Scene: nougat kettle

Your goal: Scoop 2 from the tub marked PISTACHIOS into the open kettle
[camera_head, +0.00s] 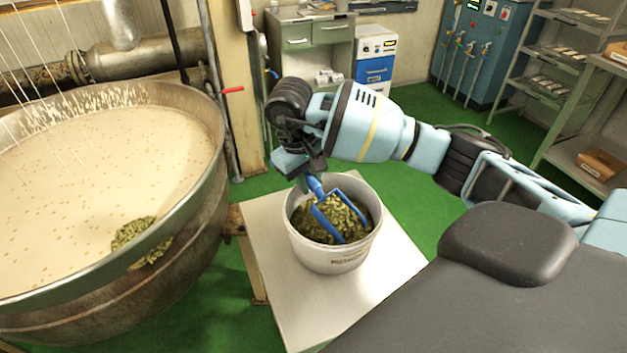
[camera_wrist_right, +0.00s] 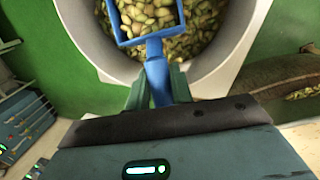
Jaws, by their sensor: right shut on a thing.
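The white tub (camera_head: 332,258) stands on a pale table, with printed lettering on its front that is too small to read fully. It holds green pistachios (camera_head: 325,227). My right gripper (camera_head: 312,178) is shut on the handle of a blue scoop (camera_head: 341,220), whose head is down in the tub at the pistachios. In the right wrist view the scoop (camera_wrist_right: 153,45) extends from my right gripper (camera_wrist_right: 158,88) over the nuts (camera_wrist_right: 205,25). The open kettle (camera_head: 190,225) is at the left, full of pale nougat with a pile of pistachios (camera_head: 140,240) near its front rim. My left gripper is not in view.
The pale table (camera_head: 275,240) has bare room around the tub. The kettle's rim (camera_head: 215,165) stands close to the table's left side. A post (camera_head: 233,90) with a red lever rises behind. Cabinets and shelves (camera_head: 580,110) are farther back on the green floor.

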